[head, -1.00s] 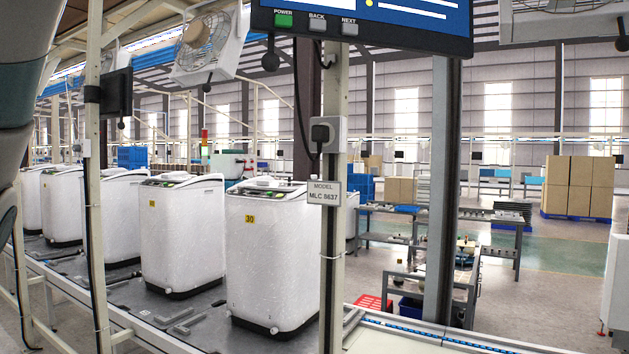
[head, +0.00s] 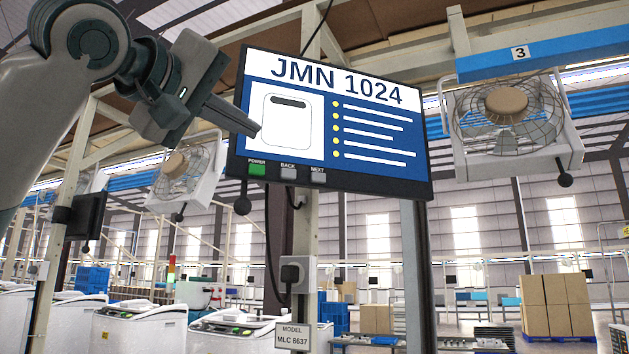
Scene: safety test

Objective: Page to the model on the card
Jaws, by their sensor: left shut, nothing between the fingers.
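The monitor (head: 375,150) hangs from a post and reads JMN 1024 above a white picture of a machine and several text lines. Along its lower bezel are a green POWER button (head: 257,169), a grey BACK button (head: 288,173) and a grey NEXT button (head: 317,175). The model card (head: 293,337) on the post below looks to read MLC 8637; its first digit is hard to make out. My left gripper (head: 257,130) is shut and empty, its tip overlapping the screen's left part, above the buttons. I cannot tell whether it touches. My right gripper is not in view.
A socket box with a plug (head: 292,273) and a hanging cable sits on the post under the monitor. Caged fans (head: 508,110) flank the monitor. White washing machines (head: 140,330) stand at lower left. Stacked cartons (head: 556,303) stand at far right.

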